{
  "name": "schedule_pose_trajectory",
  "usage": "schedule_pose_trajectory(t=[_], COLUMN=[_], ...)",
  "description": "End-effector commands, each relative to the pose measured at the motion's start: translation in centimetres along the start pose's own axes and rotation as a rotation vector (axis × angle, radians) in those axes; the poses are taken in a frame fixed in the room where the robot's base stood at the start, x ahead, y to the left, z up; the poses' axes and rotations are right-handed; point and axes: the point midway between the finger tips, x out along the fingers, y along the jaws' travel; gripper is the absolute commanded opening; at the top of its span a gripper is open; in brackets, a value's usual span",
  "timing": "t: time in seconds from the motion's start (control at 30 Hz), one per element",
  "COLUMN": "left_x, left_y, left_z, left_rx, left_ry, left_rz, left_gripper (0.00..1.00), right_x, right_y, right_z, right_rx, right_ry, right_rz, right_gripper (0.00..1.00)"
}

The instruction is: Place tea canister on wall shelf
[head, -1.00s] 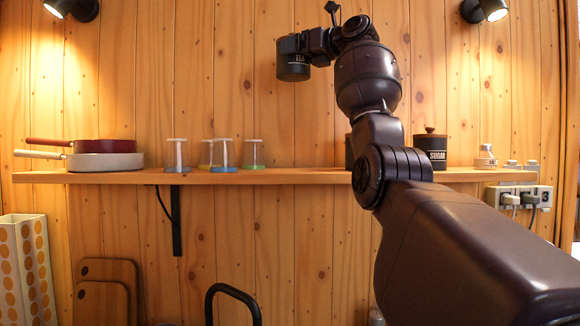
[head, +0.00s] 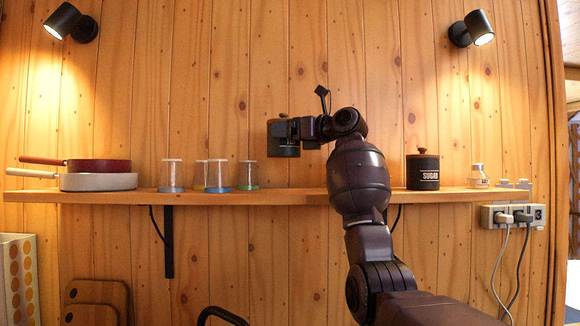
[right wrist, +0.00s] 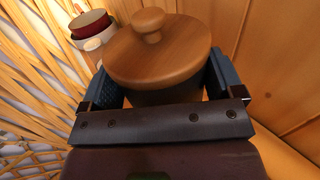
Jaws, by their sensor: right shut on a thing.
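The tea canister (head: 284,152) is dark with a wooden lid, upright, and held in the air above the wall shelf (head: 290,197). A gap shows between its base and the shelf top in the head view. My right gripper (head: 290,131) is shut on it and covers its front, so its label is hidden. In the right wrist view the canister's round wooden lid (right wrist: 158,50) with a knob sits between my two blue-padded fingers (right wrist: 164,78). My left gripper is not in view.
Several glass tumblers (head: 220,177) stand left of the held canister. Stacked pans (head: 98,174) are at the far left. The sugar canister (head: 422,171) and a small shaker (head: 479,176) stand at the right. Shelf room shows between the tumblers and my arm.

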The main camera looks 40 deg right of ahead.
Motion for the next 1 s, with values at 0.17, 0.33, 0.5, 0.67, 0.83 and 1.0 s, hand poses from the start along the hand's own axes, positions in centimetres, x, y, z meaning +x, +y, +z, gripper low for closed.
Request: schedule_pose_trajectory(t=[0.17, 0.33, 0.5, 0.67, 0.83, 1.0], left_x=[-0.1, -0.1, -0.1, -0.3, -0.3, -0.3], left_y=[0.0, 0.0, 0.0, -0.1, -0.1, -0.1], left_z=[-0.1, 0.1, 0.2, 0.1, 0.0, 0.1], left_rx=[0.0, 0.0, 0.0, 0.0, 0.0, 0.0], left_ry=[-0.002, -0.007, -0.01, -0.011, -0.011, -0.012], left_rz=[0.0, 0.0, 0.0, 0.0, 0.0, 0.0], left_gripper=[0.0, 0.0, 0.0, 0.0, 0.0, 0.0], right_x=[0.0, 0.0, 0.0, 0.1, 0.0, 0.0], right_y=[0.0, 0.0, 0.0, 0.0, 0.0, 0.0], right_z=[-3.0, -4.4, -5.2, -7.2, -8.3, -8.3], right_rx=[0.0, 0.0, 0.0, 0.0, -0.001, -0.001], right_ry=[-0.002, -0.004, -0.002, -0.001, -0.003, -0.004], right_rz=[-0.001, -0.001, 0.0, -0.001, -0.001, -0.001], right_gripper=[0.51, 0.51, 0.51, 0.51, 0.51, 0.51])
